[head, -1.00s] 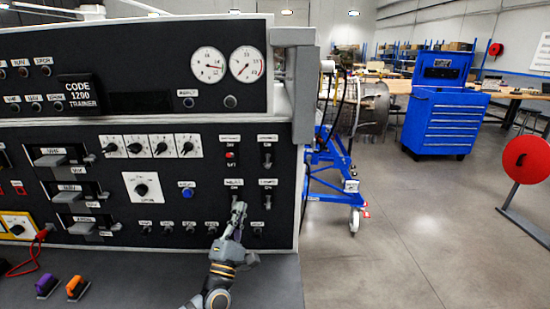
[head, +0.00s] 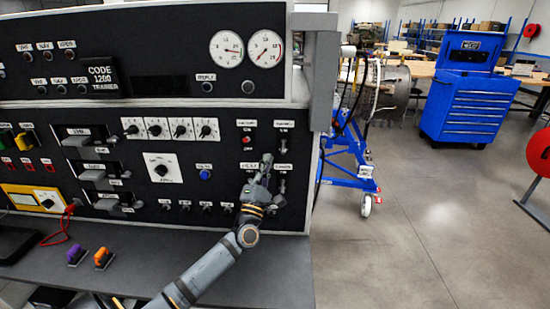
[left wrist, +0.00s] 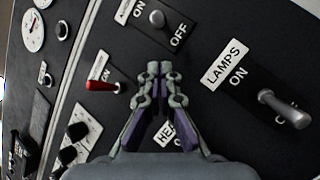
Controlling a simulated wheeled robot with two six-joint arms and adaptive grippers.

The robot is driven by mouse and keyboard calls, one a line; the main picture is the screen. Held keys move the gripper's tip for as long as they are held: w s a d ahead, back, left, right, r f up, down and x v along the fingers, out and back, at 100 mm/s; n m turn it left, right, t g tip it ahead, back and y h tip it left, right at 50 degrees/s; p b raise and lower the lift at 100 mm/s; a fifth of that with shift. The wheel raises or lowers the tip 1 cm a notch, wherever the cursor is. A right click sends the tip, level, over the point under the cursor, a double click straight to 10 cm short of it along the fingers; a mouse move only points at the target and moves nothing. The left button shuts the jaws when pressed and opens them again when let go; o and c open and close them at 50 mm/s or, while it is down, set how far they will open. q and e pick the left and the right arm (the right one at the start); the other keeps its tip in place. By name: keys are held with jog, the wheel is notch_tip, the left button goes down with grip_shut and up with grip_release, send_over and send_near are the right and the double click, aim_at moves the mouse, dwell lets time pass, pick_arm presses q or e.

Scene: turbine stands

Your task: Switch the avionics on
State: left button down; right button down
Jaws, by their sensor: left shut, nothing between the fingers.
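The black panel (head: 225,175) has a block of toggle switches at its right end. The avionics switch (left wrist: 157,18) is at the top of the left wrist view, with ON and OFF labels; its label starts with "A" and is partly unreadable. I cannot tell which way its lever leans. In the head view the upper right switch (head: 282,143) of the block matches it. My left gripper (head: 267,160) is shut and empty, in front of the middle of the block. In the left wrist view its fingertips (left wrist: 165,72) lie below the avionics switch in the picture, apart from it.
A red-capped switch (left wrist: 102,86) is left of the fingertips. The lamps switch (left wrist: 282,106) is to the right, leaning toward OFF. The gripper partly covers the heat label (left wrist: 165,134). A grey ledge (head: 270,275) juts out below the panel. Open floor lies right.

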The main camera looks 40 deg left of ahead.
aim_at(283, 148)
pick_arm(q)
jog(key=d, duration=0.1)
jog(key=d+r, duration=0.1)
jog(key=shift+w+d+r+p, duration=0.25)
jog(key=shift+d+r+p, duration=0.1)
jog(key=shift+d, duration=0.05)
